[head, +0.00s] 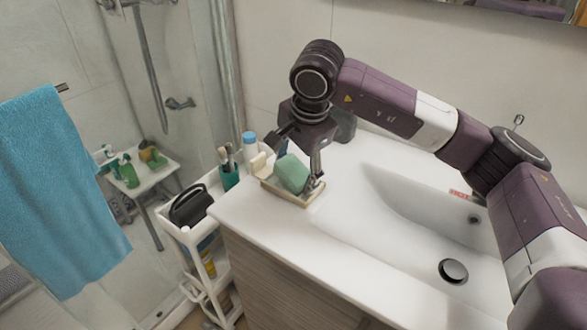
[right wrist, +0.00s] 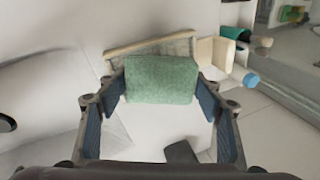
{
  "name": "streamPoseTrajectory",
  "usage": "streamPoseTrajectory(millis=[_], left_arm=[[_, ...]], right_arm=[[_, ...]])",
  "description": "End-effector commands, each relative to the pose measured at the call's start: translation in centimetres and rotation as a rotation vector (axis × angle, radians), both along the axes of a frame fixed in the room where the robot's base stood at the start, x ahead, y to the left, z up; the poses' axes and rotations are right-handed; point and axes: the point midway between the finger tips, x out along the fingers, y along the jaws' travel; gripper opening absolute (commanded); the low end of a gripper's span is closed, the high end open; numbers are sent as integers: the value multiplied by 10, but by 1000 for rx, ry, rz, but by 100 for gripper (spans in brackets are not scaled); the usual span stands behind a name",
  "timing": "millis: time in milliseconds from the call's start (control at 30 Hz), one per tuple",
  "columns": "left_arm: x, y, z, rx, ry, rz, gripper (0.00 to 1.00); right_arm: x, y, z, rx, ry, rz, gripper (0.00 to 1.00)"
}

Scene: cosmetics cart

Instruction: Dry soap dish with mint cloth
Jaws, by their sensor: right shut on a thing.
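The mint cloth (head: 292,174) is a folded green block between the fingers of my right gripper (head: 298,168). The right wrist view also shows the cloth (right wrist: 160,80), with a dark finger pressed to each side. The gripper is shut on it. The soap dish (head: 289,195) is a shallow beige tray on the left end of the counter, directly below the cloth. Its pale rim and grey inside (right wrist: 180,46) show behind the cloth in the right wrist view. I cannot tell whether cloth and dish touch. My left gripper is not in view.
Cream blocks (head: 261,164) and a blue-capped bottle (head: 250,146) stand left of the dish. The sink basin (head: 410,215) lies to the right. A white cart (head: 205,240) with a brush cup (head: 229,177) stands beside the counter. A blue towel (head: 60,190) hangs far left.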

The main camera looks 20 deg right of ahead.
Motion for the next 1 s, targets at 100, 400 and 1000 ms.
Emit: streamPoseTrajectory(millis=[100,400,1000], left_arm=[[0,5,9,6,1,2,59],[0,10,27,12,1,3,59],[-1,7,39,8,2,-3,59]], right_arm=[[1,0,14,1,-3,0,41],[1,0,45,1,-3,0,41],[0,0,67,2,-1,0,41]])
